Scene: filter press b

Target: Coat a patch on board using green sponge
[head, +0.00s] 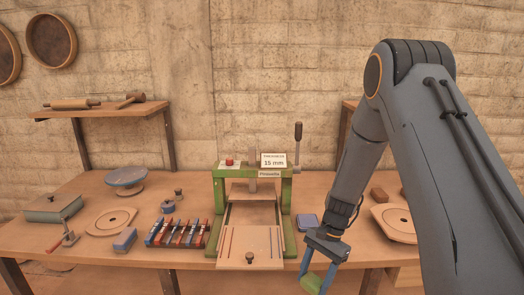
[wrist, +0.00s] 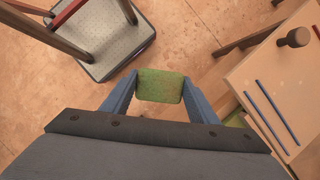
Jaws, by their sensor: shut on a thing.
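My gripper (head: 315,272) is at the lower right of the head view, in front of the table's edge. Its blue fingers are shut on the green sponge (head: 311,285), which also shows between the fingertips in the wrist view (wrist: 160,86). The sponge hangs clear, with floor behind it in the wrist view. A pale wooden board (head: 250,245) with thin red and blue strips and a dark knob lies at the front of the green press (head: 219,200). Part of it shows at the right of the wrist view (wrist: 270,85); I cannot tell whether it is the task's board.
A blue-grey pad (head: 307,221) lies right of the press. A wooden board with a ring (head: 396,222) is behind my arm. Several coloured blocks (head: 178,233) stand left of the press. A grey-topped, red-edged object (wrist: 115,45) stands on the floor in the wrist view.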

